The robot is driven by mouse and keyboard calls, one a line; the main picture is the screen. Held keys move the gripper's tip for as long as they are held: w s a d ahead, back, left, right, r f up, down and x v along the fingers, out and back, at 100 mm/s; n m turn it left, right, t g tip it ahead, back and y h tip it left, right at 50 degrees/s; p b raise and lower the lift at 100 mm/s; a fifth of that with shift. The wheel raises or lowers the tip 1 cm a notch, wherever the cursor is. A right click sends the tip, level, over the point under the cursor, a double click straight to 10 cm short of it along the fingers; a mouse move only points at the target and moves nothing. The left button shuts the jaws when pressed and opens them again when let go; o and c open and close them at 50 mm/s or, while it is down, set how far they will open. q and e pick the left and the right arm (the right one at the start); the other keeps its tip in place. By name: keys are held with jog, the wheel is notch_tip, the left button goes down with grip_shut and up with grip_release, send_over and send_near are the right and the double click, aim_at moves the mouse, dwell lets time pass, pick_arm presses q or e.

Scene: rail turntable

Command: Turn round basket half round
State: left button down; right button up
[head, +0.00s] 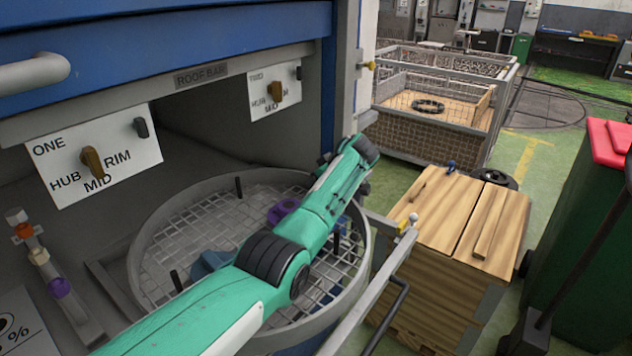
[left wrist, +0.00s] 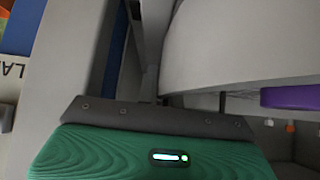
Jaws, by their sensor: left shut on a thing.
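The round basket (head: 142,240) is a wide grey ring with a wire-mesh floor, set in the mouth of the blue and grey cabinet. A purple part (head: 283,209) and a blue part (head: 207,264) lie in it. Short dark pegs stand up inside it. My green left arm crosses over the basket. My left gripper (head: 355,188) is at its right far edge, shut on the basket; its fingertips are mostly hidden by the arm. In the left wrist view the basket's curved grey wall (left wrist: 240,40) rises close to the gripper. My right gripper is not in view.
Wooden-topped crate (head: 460,220) stands right of the basket, beside a grey rail (head: 375,300). A green bin with red lid (head: 605,145) stands far right. A wire cage (head: 430,125) is behind. Panels with knobs (head: 92,160) are on the cabinet.

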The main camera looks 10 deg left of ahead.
pick_arm(q)
jog(key=shift+w+r, duration=0.1)
jog(key=shift+r, duration=0.05)
jog(key=c, duration=1.6)
grip_release()
jog(key=shift+o, duration=0.2)
jog(key=shift+s+d+r, duration=0.2)
jog(key=shift+d+r, duration=0.05)
jog(key=shift+d, duration=0.15)
jog(key=v, duration=1.2)
jog(key=shift+s+d+r, duration=0.15)
jog(key=shift+d+r, duration=0.05)
jog(key=shift+r, duration=0.1)
grip_shut()
